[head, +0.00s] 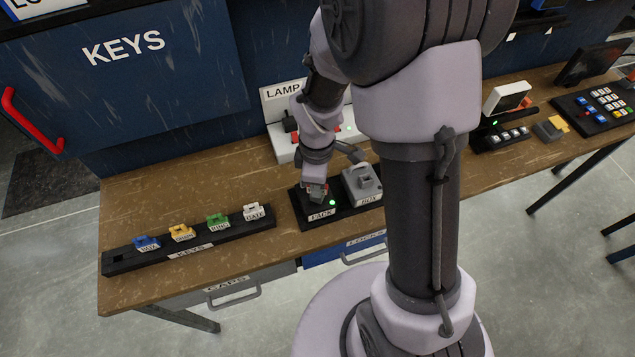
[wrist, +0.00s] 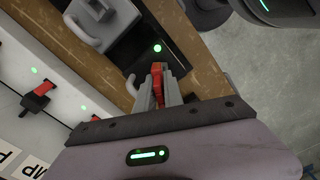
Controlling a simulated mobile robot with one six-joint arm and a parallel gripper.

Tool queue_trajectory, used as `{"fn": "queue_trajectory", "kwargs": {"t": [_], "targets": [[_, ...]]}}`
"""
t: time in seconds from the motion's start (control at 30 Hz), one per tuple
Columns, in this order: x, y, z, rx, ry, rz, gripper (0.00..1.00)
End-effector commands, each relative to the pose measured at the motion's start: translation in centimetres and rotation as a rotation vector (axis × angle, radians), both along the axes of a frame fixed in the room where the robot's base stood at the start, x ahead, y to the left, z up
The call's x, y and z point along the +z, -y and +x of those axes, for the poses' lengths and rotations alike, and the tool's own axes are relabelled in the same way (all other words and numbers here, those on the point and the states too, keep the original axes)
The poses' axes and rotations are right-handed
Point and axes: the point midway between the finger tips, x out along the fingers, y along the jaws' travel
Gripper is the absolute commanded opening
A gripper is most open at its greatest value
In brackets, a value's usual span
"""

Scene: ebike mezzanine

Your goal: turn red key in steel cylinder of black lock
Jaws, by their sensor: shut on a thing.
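My gripper (head: 318,188) points down over the black lock (head: 316,214) labelled PACK, on the workbench. In the wrist view my gripper (wrist: 160,90) is shut on the red key (wrist: 158,80), and red shows between the fingers. The steel cylinder is hidden under the fingers and key, so I cannot tell how far the key sits in it or how it is turned. A green light is lit on the black lock's plate beside the key; the plate also shows in the wrist view (wrist: 135,48).
A grey lock (head: 362,181) labelled BOX stands right beside the black lock. A black key rack (head: 125,260) with blue, yellow, green and white keys lies to the left. A white lamp panel (head: 280,140) stands behind. Bench between rack and cabinet is clear.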

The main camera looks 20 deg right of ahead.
Motion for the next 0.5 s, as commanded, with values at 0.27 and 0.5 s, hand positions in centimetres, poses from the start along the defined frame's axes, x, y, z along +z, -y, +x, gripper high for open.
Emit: {"fn": "queue_trajectory", "kwargs": {"t": [0.27, 0.5], "targets": [[0.24, 0.00, 0.01, 0.175, 0.001, 0.000, 0.00], [-0.06, 0.00, 0.03, 0.248, 0.001, 0.000, 0.00]]}}
